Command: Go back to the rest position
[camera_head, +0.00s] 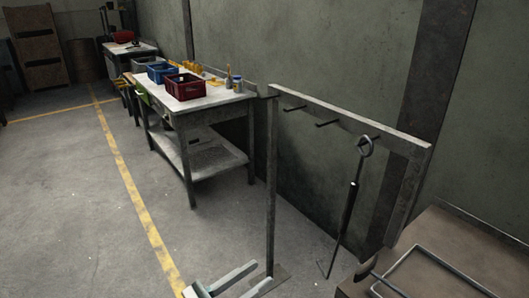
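My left gripper (262,272) shows at the bottom edge, low in front of the rack's foot. Its two pale fingers are apart with nothing between them. My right gripper is not in view. A metal rack (350,118) with pegs stands right of the middle. A long dark tool with a ring end (349,205) hangs from one peg and reaches down near the floor.
A workbench (215,98) by the wall carries a red crate (186,88), a blue crate (160,73) and bottles. A brown surface (450,250) with a metal frame on it fills the lower right corner. The floor left of the yellow line (135,200) is clear.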

